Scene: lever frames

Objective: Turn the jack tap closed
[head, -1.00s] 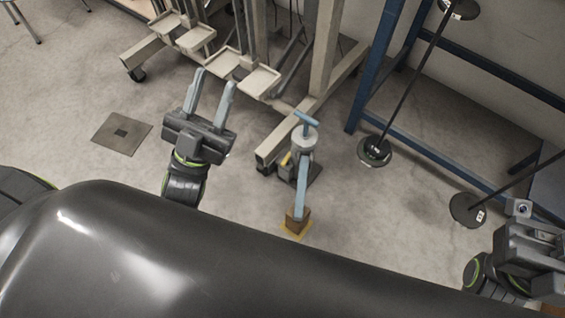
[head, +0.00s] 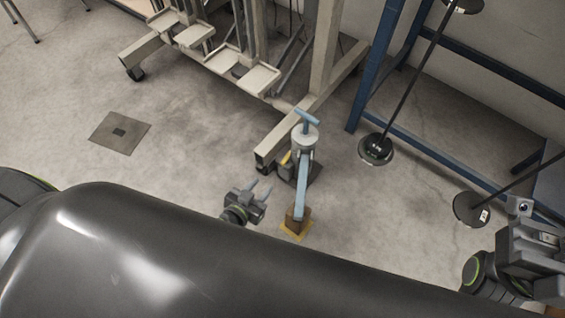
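The jack (head: 303,140) stands on the floor right of centre, with a pale cylindrical body and a light blue T-shaped tap (head: 307,122) on top. A light blue bar (head: 301,187) runs from the body down to a brown block with a yellow base (head: 295,224). My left gripper (head: 262,187) is low and just left of the bar, apart from it in the picture. Its two fingers are spread, with nothing between them. My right gripper (head: 530,250) is at the right edge, and its fingers are not clearly visible.
A beige wheeled frame (head: 325,60) stands behind the jack. A blue rack (head: 375,65) with a barbell (head: 410,80) and weight plates is at the right. A floor plate (head: 119,133) lies at the left. Open floor surrounds the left gripper's left side.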

